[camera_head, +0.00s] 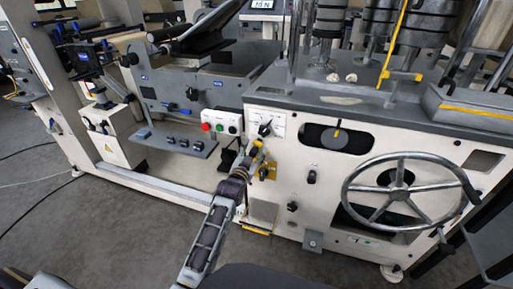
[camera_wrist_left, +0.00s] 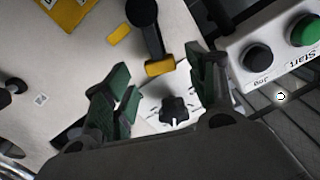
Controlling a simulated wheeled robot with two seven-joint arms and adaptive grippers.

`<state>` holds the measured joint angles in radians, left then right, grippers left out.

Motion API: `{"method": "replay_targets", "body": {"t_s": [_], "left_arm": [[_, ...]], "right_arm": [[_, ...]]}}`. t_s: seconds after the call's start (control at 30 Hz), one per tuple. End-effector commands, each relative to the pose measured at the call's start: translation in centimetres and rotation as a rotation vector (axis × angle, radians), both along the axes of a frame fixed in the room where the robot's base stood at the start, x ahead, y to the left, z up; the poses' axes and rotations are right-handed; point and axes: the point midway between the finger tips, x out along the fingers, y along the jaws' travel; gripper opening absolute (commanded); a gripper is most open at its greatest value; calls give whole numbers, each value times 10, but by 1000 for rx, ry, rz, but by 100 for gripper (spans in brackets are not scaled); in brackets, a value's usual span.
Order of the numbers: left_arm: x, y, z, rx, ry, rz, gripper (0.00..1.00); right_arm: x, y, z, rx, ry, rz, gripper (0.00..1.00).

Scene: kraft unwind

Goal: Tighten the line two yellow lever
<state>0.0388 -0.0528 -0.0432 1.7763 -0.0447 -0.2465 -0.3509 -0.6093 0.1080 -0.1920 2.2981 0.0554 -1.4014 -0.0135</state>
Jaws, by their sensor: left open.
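A black lever with a yellow tip (camera_wrist_left: 160,67) is on the white machine panel in the left wrist view. Its black arm runs up from the tip to a round pivot (camera_wrist_left: 140,12). My left gripper (camera_wrist_left: 160,88) is open, its green-padded fingers on either side of the view in front of the panel. The yellow tip shows between the fingers, with no clear contact. In the head view my left gripper (camera_head: 257,155) is at the panel and largely covers the lever. My right gripper is not in view.
A black star knob (camera_wrist_left: 174,108) on a white label is close to the fingers. The push-button box (camera_head: 221,122) is left of the gripper. A large handwheel (camera_head: 398,190) projects at the right. Open floor (camera_head: 90,230) lies at the lower left.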

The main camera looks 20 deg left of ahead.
Motion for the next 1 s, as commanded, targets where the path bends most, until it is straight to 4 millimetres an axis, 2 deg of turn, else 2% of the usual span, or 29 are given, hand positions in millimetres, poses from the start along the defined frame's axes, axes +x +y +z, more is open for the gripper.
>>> {"method": "replay_targets", "body": {"t_s": [0.4,0.9,1.0], "left_arm": [[30,-1,-1,-1,0,0,57],[36,-1,0,0,0,0,57],[36,-1,0,0,0,0,46]], "right_arm": [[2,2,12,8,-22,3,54],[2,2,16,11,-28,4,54],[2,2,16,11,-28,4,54]]}}
